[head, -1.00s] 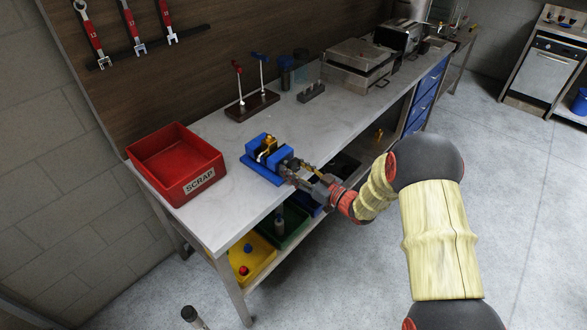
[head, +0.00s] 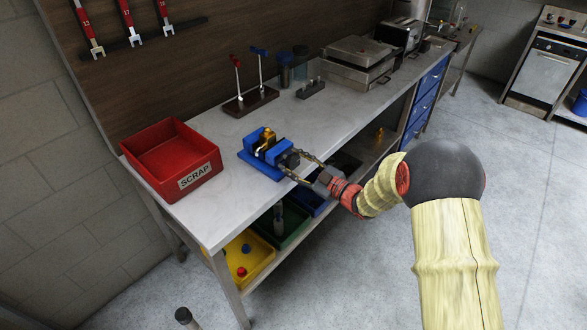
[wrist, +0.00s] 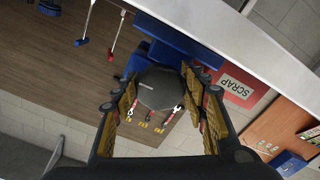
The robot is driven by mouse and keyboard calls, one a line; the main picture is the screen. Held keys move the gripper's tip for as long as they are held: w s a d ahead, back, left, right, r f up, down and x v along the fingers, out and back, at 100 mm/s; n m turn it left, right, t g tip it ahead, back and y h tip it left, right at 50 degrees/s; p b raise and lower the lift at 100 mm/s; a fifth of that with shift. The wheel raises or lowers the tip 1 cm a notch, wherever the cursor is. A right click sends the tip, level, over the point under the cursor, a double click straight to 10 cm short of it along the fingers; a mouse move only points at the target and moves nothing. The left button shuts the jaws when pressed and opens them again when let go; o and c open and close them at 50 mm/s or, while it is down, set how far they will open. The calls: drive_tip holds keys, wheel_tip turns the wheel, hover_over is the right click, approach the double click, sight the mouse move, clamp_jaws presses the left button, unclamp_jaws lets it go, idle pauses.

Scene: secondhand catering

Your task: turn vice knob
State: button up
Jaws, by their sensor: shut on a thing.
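The blue vice (head: 250,163) sits near the front edge of the bench, with a yellow-and-black piece between its jaws. My gripper (head: 298,164) is at the vice's front end, with one finger on each side of its knob. In the wrist view the dark round knob (wrist: 160,90) lies between the two yellow-padded fingers, and my gripper (wrist: 163,97) is shut on it. The vice (wrist: 180,62) shows behind the knob there. In the head view the knob is small and partly hidden by the fingers.
A red scrap bin (head: 160,140) stands left of the vice. A stand with red and blue levers (head: 250,103) and a grey block (head: 310,88) are behind it. Yellow (head: 262,262) and green (head: 292,235) bins sit on the shelf below. The bench between is clear.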

drive_tip(key=n+b, duration=0.6)
drive_tip(key=n, duration=0.4)
drive_tip(key=shift+r+n, duration=0.15)
drive_tip(key=shift+n, duration=0.25)
drive_tip(key=shift+w+d+r+n, duration=0.1)
drive_tip(key=shift+r+n, duration=0.05)
drive_tip(key=shift+n, duration=1.55)
drive_tip(key=shift+r+n, duration=0.15)
drive_tip(key=shift+n, duration=0.55)
drive_tip(key=o, duration=0.8)
drive_tip(key=shift+w, duration=0.1)
drive_tip(key=shift+c, duration=0.2)
drive_tip(key=o, duration=0.4)
drive_tip(key=shift+f, duration=0.25)
drive_tip(key=v, duration=0.8)
